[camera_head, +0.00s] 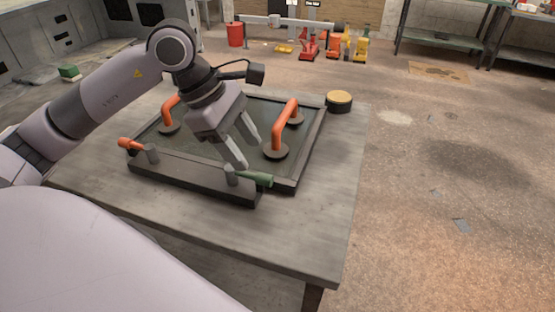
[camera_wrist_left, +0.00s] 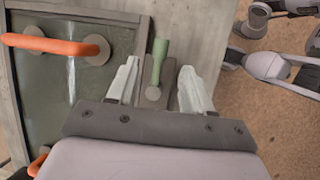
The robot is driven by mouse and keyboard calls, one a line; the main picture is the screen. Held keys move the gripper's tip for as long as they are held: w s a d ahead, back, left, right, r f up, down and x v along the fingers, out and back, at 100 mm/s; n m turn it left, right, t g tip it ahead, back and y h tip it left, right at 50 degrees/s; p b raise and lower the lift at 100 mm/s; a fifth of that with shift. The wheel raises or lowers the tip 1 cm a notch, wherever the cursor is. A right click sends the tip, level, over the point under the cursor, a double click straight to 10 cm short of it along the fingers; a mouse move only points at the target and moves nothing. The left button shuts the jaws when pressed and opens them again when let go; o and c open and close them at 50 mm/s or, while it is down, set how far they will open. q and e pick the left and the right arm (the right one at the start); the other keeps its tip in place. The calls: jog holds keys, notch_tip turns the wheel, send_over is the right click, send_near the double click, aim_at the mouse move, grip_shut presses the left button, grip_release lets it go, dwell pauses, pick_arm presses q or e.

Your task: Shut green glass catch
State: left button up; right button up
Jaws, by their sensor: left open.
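The green glass catch (camera_head: 258,179) sits at the near right corner of a dark frame (camera_head: 185,178) on the bench. Its handle points right in the head view, along the near bar. In the left wrist view the green catch (camera_wrist_left: 160,52) points away from its round grey pivot (camera_wrist_left: 153,93), beside the glass rather than over it. My left gripper (camera_head: 248,155) is open just above the catch. In the left wrist view the fingers of my left gripper (camera_wrist_left: 160,65) stand on either side of the handle with gaps. Touch cannot be told. My right gripper is not in view.
The glass pane (camera_head: 200,143) carries two orange suction handles (camera_head: 284,127) (camera_head: 170,112). An orange catch (camera_head: 130,144) is at the near left corner. A round yellow-topped tin (camera_head: 339,101) stands at the bench's (camera_head: 290,235) far right corner. The bench front is clear.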

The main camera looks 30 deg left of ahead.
aim_at(262, 175)
pick_arm(q)
jog(key=shift+p+x, duration=0.3)
jog(key=shift+x, duration=3.15)
grip_shut()
